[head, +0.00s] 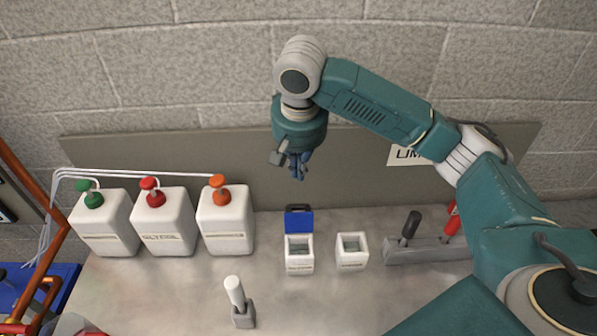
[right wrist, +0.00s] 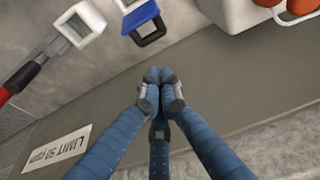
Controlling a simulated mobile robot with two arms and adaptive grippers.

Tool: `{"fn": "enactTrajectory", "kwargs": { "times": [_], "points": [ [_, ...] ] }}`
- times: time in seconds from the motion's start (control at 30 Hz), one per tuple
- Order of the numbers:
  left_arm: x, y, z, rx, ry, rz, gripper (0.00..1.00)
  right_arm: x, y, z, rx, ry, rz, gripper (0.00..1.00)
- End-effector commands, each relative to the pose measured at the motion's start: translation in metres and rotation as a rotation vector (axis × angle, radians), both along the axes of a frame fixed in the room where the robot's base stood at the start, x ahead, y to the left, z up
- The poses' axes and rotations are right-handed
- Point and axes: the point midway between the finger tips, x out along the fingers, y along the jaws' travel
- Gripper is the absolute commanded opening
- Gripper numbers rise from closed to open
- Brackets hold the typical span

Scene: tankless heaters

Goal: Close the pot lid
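A small white pot (head: 300,262) with a square opening stands on the grey counter, near the middle of the head view. Its blue lid (head: 299,220) is hinged at the back and stands open, tilted up. In the right wrist view the lid (right wrist: 141,18) shows near the top, with part of the white pot (right wrist: 126,4) cut off by the frame edge. My right gripper (head: 298,172) hangs above and behind the lid, in front of the wall panel. Its blue fingers (right wrist: 160,76) meet at the tips, with nothing between them. My left gripper is not seen.
A second white pot (head: 352,255) without a lid stands close on the right. A grey holder (head: 425,252) with black and red handles is further right. Three white bottles (head: 226,225) stand left. A white stick in a grey stand (head: 243,318) is in front. The back panel (head: 400,195) limits room behind.

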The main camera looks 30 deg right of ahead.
Motion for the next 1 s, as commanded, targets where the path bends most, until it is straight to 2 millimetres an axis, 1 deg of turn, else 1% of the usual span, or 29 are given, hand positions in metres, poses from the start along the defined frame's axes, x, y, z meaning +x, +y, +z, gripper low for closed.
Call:
{"fn": "enactTrajectory", "kwargs": {
  "times": [0.07, 0.23, 0.4, 0.43, 0.5, 0.6, 0.7, 1.0],
  "points": [
    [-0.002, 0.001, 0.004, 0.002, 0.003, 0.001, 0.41, 0.001, -0.003, -0.013, -0.002, 0.004, -0.002, 0.00],
    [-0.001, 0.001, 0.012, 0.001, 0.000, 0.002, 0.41, 0.008, -0.006, -0.048, -0.002, 0.006, -0.003, 0.00],
    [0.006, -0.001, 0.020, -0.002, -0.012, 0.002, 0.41, 0.016, -0.009, -0.082, -0.002, 0.003, -0.002, 0.00],
    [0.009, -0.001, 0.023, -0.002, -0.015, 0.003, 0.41, 0.014, -0.008, -0.084, -0.002, 0.003, 0.000, 0.00],
    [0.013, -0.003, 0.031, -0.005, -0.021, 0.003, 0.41, 0.002, -0.002, -0.078, -0.002, 0.000, 0.005, 0.00],
    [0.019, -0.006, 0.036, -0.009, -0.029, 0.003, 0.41, -0.009, 0.004, -0.078, -0.001, -0.001, 0.004, 0.00],
    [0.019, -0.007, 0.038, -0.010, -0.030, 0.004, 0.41, -0.016, 0.007, -0.078, -0.001, -0.001, 0.002, 0.00],
    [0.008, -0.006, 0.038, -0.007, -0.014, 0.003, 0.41, -0.020, 0.009, -0.080, -0.001, 0.000, 0.000, 0.00]
  ]
}}
